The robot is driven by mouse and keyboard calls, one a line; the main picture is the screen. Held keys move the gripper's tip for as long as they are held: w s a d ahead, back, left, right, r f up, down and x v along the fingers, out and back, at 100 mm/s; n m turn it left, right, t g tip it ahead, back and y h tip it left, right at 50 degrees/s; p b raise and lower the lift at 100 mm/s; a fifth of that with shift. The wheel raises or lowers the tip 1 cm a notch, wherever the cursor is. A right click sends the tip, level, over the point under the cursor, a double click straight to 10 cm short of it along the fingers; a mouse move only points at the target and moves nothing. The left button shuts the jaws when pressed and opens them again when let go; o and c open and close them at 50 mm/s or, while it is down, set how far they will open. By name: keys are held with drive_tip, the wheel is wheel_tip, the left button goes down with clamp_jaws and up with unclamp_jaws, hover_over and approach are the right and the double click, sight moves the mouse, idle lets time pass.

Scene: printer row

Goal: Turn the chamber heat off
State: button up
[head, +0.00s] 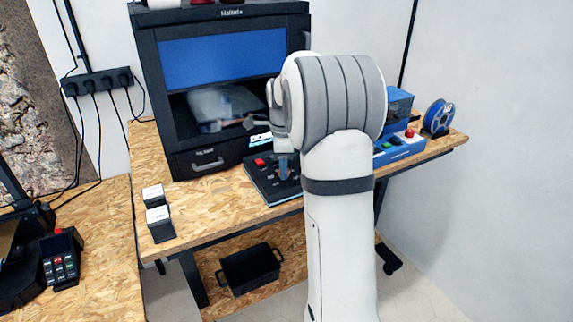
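A dark control panel (257,181) lies on the wooden bench in front of a black enclosed printer (165,110). It has a red button (259,162) and several small controls too small to read. I cannot tell which control is the chamber heat. My gripper (284,158) points down over the right part of the panel. My white arm hides that side of the panel and most of the gripper. A small blue and reddish part (284,173) shows just under the gripper. I cannot tell whether the gripper touches it or whether its fingers are open.
Two small white-topped blocks (153,194) stand at the bench's left front. A blue-and-white unit with a red button (409,133) and a blue spool (439,117) are on the right. A black bin (250,270) sits on the lower shelf. A keypad device (60,258) is on the left table.

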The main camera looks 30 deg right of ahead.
drive_tip(key=c, duration=0.4)
drive_tip(key=shift+d+r, duration=0.1)
drive_tip(key=shift+d, duration=0.1)
drive_tip(key=shift+c, duration=0.2)
drive_tip(key=shift+a, duration=0.1)
